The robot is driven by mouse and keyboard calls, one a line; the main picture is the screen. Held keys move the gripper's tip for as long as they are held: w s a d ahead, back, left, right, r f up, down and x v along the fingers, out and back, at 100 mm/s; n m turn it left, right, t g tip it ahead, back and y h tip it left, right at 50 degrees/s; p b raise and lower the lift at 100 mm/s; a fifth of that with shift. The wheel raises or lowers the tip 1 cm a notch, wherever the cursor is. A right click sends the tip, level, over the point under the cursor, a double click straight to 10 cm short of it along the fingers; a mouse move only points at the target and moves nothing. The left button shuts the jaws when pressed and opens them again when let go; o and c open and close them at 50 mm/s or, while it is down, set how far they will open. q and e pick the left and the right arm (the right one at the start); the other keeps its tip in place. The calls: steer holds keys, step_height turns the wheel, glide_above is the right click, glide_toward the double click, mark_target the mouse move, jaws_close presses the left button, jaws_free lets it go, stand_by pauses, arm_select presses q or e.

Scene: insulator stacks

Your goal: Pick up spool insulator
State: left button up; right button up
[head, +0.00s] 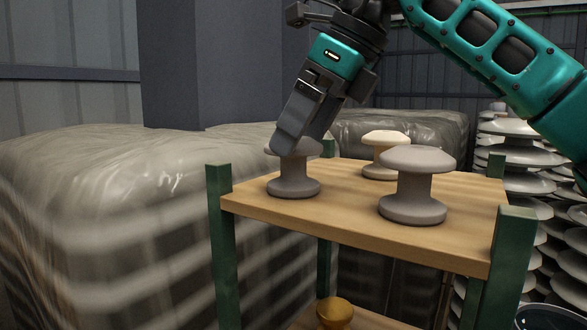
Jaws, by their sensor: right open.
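Three spool insulators stand upright on the wooden top of a green-legged rack (350,225). A grey spool insulator (293,180) is at the left, a larger-looking grey one (415,190) is at the front right, and a cream one (383,150) stands behind it. My right gripper (290,145) comes down from above at the left grey spool. Its fingers overlap the spool's top disc in the picture and hide part of it. Whether they touch it cannot be told. The gripper is open. My left gripper is not in view.
Plastic-wrapped pallets (110,220) stand left of and behind the rack. Stacks of grey disc insulators (515,155) stand at the right. A yellow object (335,311) is on the lower shelf. Green corner posts (219,180) rise above the rack top.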

mark_target(287, 162)
steer(key=b+x, duration=0.1)
steer(key=x, duration=0.4)
steer(key=shift+s+a+f, duration=0.1)
steer(key=shift+f, duration=0.1)
steer(key=shift+r, duration=0.1)
steer(key=c, duration=1.2)
